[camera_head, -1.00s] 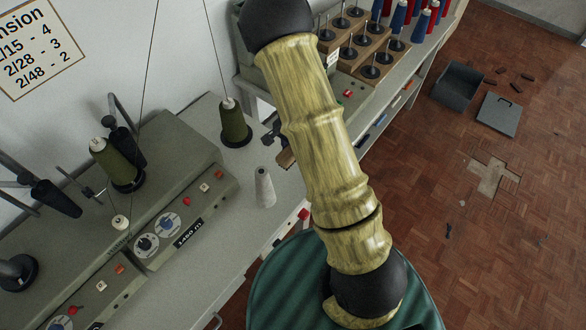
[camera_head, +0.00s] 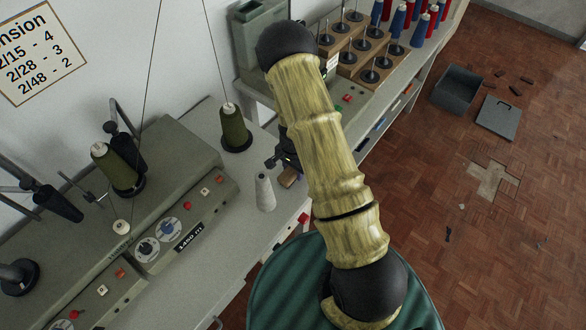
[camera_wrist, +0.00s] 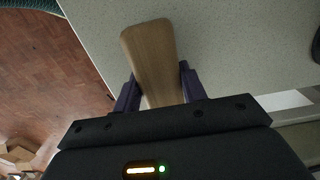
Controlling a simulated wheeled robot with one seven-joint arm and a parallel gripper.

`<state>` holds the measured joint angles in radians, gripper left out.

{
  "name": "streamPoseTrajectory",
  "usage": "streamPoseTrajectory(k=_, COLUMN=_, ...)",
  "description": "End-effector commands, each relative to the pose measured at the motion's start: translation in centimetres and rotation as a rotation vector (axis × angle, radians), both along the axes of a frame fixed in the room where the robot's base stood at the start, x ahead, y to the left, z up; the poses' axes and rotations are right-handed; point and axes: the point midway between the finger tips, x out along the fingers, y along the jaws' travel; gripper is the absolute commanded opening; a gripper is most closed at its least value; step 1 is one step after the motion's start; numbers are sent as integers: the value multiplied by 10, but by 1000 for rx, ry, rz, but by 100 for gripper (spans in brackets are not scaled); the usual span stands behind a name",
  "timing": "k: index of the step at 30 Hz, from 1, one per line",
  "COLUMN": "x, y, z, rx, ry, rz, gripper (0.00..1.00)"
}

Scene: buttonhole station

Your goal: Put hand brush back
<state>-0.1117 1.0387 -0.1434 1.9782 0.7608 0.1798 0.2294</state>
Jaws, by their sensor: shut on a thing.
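The hand brush (camera_wrist: 152,52) shows in the wrist view as a flat wooden piece with a rounded end. Its bristles are not visible. My gripper (camera_wrist: 159,84) is shut on it, with one dark purple finger on each side. In the head view the brush (camera_head: 290,177) is a small brown piece at the front edge of the grey worktop, right of the white cone. My gripper (camera_head: 279,162) there is partly hidden behind my arm. I cannot tell whether the brush touches the worktop.
A white cone (camera_head: 264,192) and a green thread spool (camera_head: 235,129) stand on the worktop (camera_head: 208,118). A winding machine (camera_head: 170,170) fills the left. Spool racks (camera_head: 362,52) stand at the back. A dark bin (camera_head: 457,88) and its lid (camera_head: 498,118) lie on the floor.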

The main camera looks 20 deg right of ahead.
Motion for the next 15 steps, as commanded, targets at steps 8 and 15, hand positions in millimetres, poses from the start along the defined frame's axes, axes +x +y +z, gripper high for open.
streamPoseTrajectory(k=8, x=0, y=0, z=-1, rx=1, ry=-1, rz=1, gripper=17)
streamPoseTrajectory(k=15, x=0, y=0, z=-2, rx=1, ry=-1, rz=1, gripper=63)
